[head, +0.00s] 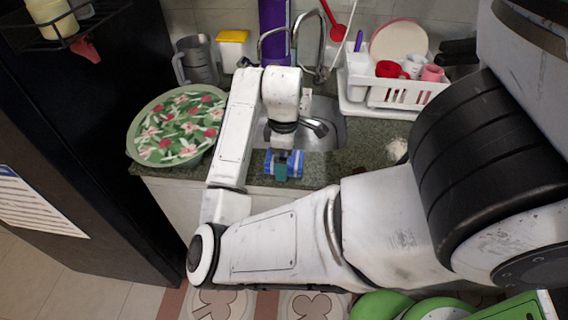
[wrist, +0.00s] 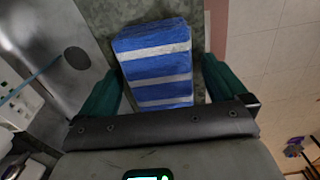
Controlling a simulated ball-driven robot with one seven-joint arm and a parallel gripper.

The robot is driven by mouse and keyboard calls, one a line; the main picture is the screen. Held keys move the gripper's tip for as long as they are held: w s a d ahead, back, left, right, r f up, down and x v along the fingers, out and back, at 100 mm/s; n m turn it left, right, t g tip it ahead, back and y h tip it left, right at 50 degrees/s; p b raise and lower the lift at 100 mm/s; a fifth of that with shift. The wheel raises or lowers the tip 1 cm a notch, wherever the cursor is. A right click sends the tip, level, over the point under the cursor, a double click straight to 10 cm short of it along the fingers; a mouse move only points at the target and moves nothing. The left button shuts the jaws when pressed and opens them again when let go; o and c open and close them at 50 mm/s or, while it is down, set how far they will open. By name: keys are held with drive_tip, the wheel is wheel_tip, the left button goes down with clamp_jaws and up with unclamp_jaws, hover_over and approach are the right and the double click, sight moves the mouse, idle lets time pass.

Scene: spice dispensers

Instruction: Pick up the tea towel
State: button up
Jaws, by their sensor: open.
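The tea towel (head: 296,161) is a folded blue cloth with white stripes. It lies on the green stone counter, at the front edge of the sink. In the wrist view the towel (wrist: 155,60) fills the space ahead of my gripper. My gripper (head: 281,170) is over the towel, pointing down, and partly hides it in the head view. In the wrist view my gripper (wrist: 163,70) is open, with one teal finger on each side of the towel. I cannot tell whether the fingers touch it.
The metal sink (head: 327,133) with its tap (head: 318,72) lies behind the towel. A white dish rack (head: 405,93) with cups stands at the right. A green patterned round piece (head: 178,125) sits at the left, near a dark tall cabinet (head: 95,130). The counter's front edge is close to the towel.

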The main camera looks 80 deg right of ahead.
drive_tip(key=shift+c, duration=0.3)
drive_tip(key=c, duration=1)
drive_tip(key=shift+r+p, duration=0.3)
drive_tip(key=shift+r, duration=0.3)
wheel_tip(320, 180, up, 2)
drive_tip(key=shift+r+p, duration=0.1)
drive_tip(key=shift+p, duration=0.25)
drive_tip(key=s+a+r+p, duration=0.2)
drive_tip(key=s+a+r, duration=0.4)
drive_tip(key=a+r, duration=0.3)
drive_tip(key=shift+s+a+r, duration=0.15)
drive_tip(key=shift+a+r, duration=0.15)
drive_tip(key=shift+a, duration=1.45)
